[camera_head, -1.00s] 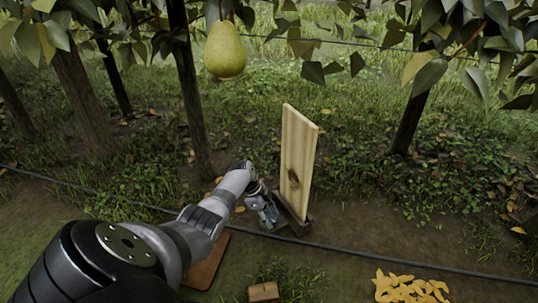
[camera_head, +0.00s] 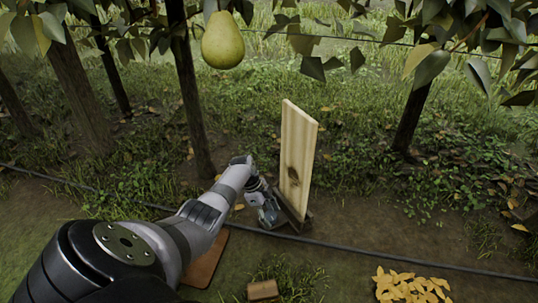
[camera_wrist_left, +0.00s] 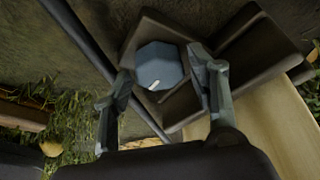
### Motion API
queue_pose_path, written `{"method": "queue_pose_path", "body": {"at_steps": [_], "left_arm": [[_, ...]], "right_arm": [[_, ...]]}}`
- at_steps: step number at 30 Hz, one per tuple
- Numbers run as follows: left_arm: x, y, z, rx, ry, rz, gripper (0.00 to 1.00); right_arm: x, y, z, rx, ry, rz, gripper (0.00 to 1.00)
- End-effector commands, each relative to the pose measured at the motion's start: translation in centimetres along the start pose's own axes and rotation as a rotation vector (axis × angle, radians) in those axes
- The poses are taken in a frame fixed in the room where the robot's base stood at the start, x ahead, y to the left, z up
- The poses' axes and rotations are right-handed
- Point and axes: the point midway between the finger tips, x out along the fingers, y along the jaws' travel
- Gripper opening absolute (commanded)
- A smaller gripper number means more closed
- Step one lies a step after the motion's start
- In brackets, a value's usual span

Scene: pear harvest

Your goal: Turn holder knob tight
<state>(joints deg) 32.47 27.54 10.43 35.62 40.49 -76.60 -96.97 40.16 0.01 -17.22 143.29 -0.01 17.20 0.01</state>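The holder (camera_head: 299,224) is a dark bracket at the foot of an upright pale wooden board (camera_head: 297,150). In the left wrist view the holder (camera_wrist_left: 146,32) has a blue-grey, many-sided knob (camera_wrist_left: 157,65) with a short white mark near its lower edge. My left gripper (camera_head: 268,214) is down at the holder's left side. In the wrist view its two fingers (camera_wrist_left: 161,68) are apart, one on each side of the knob. A small gap seems to show between each finger and the knob, so I see no clear contact. My right gripper is not in view.
A pear (camera_head: 222,41) hangs above, left of the board. A thin dark hose (camera_head: 370,256) crosses the ground by the holder. A brown flat board (camera_head: 206,262), a small block (camera_head: 263,290) and a yellow leaf pile (camera_head: 410,286) lie in front. Tree trunks stand behind.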

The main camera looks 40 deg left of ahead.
Motion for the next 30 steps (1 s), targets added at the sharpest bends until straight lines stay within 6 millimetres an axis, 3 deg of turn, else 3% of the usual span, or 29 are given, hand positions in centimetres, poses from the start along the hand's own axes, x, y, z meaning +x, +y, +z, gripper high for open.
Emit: {"method": "queue_pose_path", "body": {"at_steps": [14, 20, 30], "left_arm": [[-0.6, 0.0, 0.1, -0.002, -0.001, -0.001, 0.60], [-3.2, -0.1, 0.2, 0.002, -0.005, -0.004, 0.60], [-10.1, -0.1, 0.1, 0.000, -0.003, -0.003, 0.60]], "right_arm": [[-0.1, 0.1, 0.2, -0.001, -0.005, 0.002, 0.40], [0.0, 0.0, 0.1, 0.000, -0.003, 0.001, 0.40], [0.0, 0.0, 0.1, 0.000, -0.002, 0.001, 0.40]]}}
